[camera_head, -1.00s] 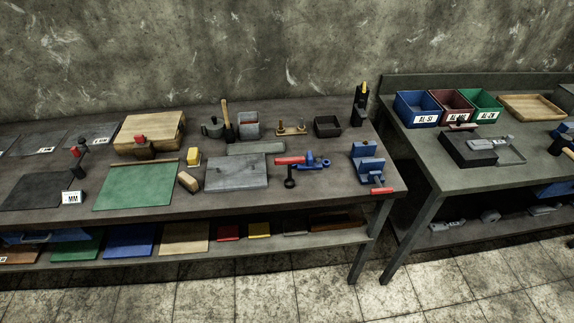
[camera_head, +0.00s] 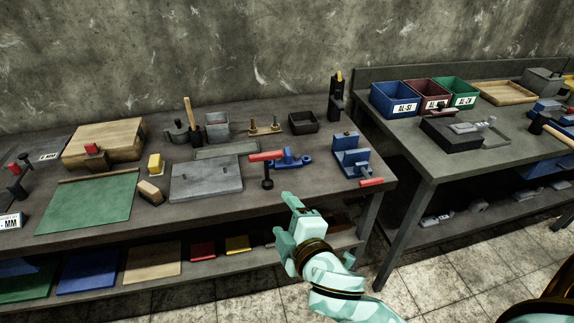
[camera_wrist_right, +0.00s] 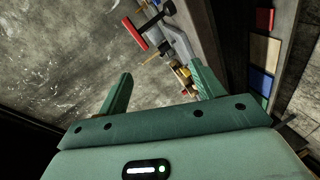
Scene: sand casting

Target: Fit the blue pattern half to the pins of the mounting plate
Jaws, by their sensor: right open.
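The blue pattern half (camera_head: 291,159) lies on the left bench, close beside a red-handled tool (camera_head: 266,156). The mounting plate (camera_head: 206,180) is a flat grey slab with small dark pins on top, lying left of the blue pattern half. Its pins carry nothing. My right gripper (camera_head: 303,215) is pale teal, in front of the bench's front edge, nearer to me than the blue pattern half and apart from it. In the right wrist view its two fingers (camera_wrist_right: 162,82) stand wide apart with nothing held. My left gripper is out of view.
A blue fixture (camera_head: 350,158) stands at the bench's right end. A green mat (camera_head: 88,205) and a wooden block (camera_head: 103,147) are at the left. Pots and a mallet stand behind the plate. A gap separates this bench from the right bench (camera_head: 440,158).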

